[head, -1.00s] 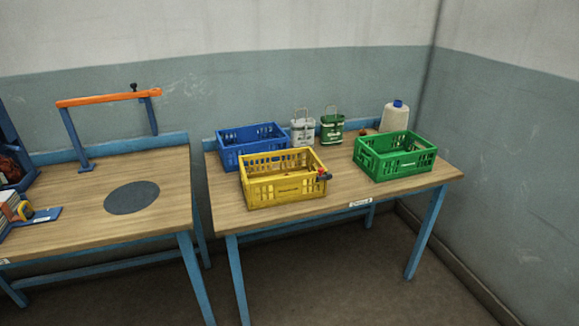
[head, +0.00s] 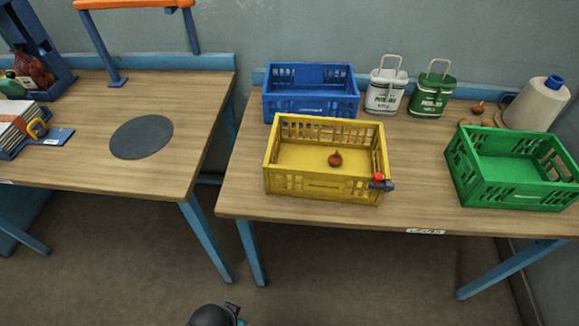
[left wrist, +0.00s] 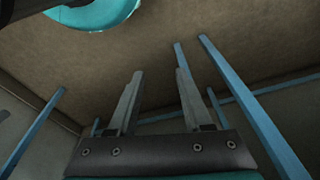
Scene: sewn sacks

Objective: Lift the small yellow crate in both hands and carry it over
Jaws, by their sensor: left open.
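The yellow crate (head: 325,187) stands upright on the right-hand wooden table, near its front edge. A small brown onion-like item (head: 335,159) lies inside it. A small red and dark fitting (head: 380,182) sits at its front right corner. My left gripper (left wrist: 159,75) shows in the left wrist view, its two fingers apart with nothing between them. Only floor, wall and blue table legs show beyond it, not the crate. My right gripper is in neither view.
A blue crate (head: 310,103) is close behind the yellow one; a green crate (head: 515,190) stands right. White (head: 385,92) and green (head: 432,95) canisters and a thread cone (head: 537,104) stand behind. The left table has a dark round mat (head: 141,137) and clear wood around it; a gap separates the tables.

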